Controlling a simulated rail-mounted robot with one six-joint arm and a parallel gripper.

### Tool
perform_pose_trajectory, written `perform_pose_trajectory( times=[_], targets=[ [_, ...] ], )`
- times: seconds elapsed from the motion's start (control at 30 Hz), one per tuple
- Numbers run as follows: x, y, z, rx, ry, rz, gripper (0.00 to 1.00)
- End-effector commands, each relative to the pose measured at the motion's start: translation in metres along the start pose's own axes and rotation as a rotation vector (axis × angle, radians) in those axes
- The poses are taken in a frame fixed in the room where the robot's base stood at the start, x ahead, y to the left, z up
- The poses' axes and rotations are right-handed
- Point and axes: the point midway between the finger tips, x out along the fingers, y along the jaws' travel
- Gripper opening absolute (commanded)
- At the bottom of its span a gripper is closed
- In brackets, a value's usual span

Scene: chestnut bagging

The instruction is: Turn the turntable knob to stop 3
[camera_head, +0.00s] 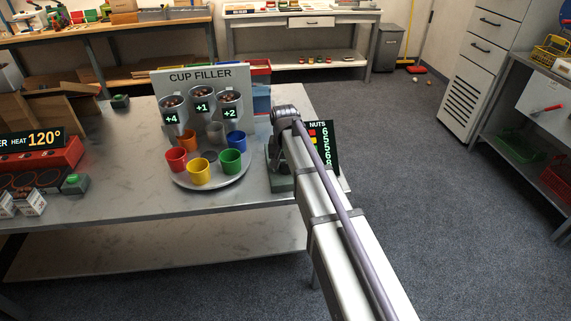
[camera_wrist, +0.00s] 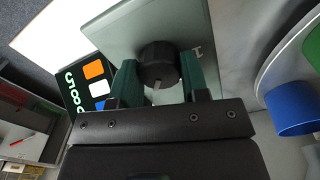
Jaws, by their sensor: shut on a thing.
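The black knob (camera_wrist: 159,62) sits on a grey-green panel (camera_wrist: 120,27) in the wrist view. A pale pointer mark shows on its near edge. My gripper (camera_wrist: 158,76) is shut on the knob, one dark green finger on each side. In the head view my arm hides the knob; part of its green-grey housing (camera_head: 281,184) shows beside the turntable. The round grey turntable (camera_head: 212,184) carries several coloured cups, among them a red cup (camera_head: 176,160), a yellow cup (camera_head: 199,171), a green cup (camera_head: 230,161) and a blue cup (camera_head: 236,141). Which stop the knob points to cannot be told.
The cup filler board (camera_head: 201,77) with its nut hoppers stands behind the turntable. A black nuts display (camera_head: 328,149) stands right of my arm; it also shows in the wrist view (camera_wrist: 87,77). A red heater (camera_head: 45,158) is at the left. The table front (camera_head: 130,205) is clear.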

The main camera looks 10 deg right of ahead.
Motion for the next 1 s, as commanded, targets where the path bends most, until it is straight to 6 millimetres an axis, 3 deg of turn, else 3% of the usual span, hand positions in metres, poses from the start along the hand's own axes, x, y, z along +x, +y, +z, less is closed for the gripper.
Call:
perform_pose_trajectory(
  times=[1.0],
  targets=[
    [0.0001, 0.0000, 0.0005, -0.832, 0.018, 0.001, 0.18]
  ],
)
